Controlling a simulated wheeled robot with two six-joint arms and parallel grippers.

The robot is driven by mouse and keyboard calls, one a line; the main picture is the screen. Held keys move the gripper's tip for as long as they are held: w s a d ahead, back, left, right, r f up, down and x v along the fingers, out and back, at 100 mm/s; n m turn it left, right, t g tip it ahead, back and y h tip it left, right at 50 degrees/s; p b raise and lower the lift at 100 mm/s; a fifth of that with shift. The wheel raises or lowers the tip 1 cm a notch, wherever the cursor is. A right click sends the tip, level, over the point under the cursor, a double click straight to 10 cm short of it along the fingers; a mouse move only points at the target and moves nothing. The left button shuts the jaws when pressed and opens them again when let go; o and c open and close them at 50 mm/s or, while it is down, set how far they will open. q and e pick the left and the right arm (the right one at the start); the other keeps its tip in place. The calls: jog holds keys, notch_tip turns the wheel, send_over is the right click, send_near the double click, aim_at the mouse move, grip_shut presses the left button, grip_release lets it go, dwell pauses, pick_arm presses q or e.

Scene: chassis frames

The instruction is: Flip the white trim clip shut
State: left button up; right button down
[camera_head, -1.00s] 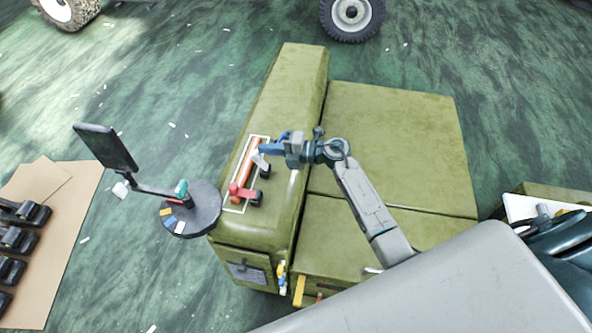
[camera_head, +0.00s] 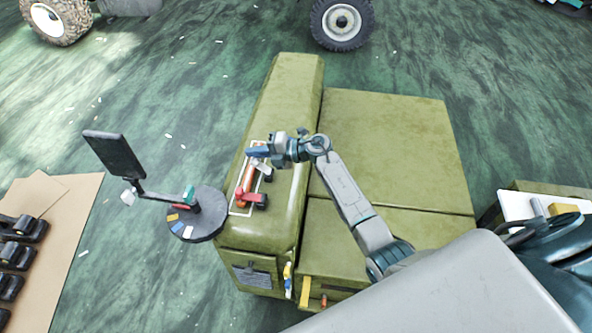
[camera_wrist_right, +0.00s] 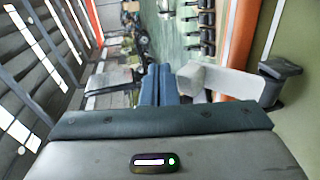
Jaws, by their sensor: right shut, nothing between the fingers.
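The white trim clip (camera_head: 261,165) is on the olive cabinet's top, with its black base (camera_head: 268,175) beside an orange strip. In the right wrist view the white clip (camera_wrist_right: 225,82) is a pale lever reaching from a black base (camera_wrist_right: 280,68) over the orange strip, just right of my fingers. I cannot tell whether it is fully shut. My right gripper (camera_head: 256,152) has its blue fingers together and empty, just beyond the white clip in the head view. The fingers (camera_wrist_right: 158,85) look very close to the lever's end; contact is unclear. My left gripper is not in view.
A red clip (camera_head: 243,196) sits nearer on the same orange strip (camera_head: 247,178). A round dark stand (camera_head: 205,222) with a raised screen (camera_head: 113,154) is to the left. A brown board (camera_head: 60,225) bears several black clips. The olive panels on the right are bare.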

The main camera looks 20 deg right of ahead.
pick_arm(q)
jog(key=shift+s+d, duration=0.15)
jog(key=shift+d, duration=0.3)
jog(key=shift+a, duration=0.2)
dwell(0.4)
pick_arm(e)
jog(key=shift+d+r, duration=0.1)
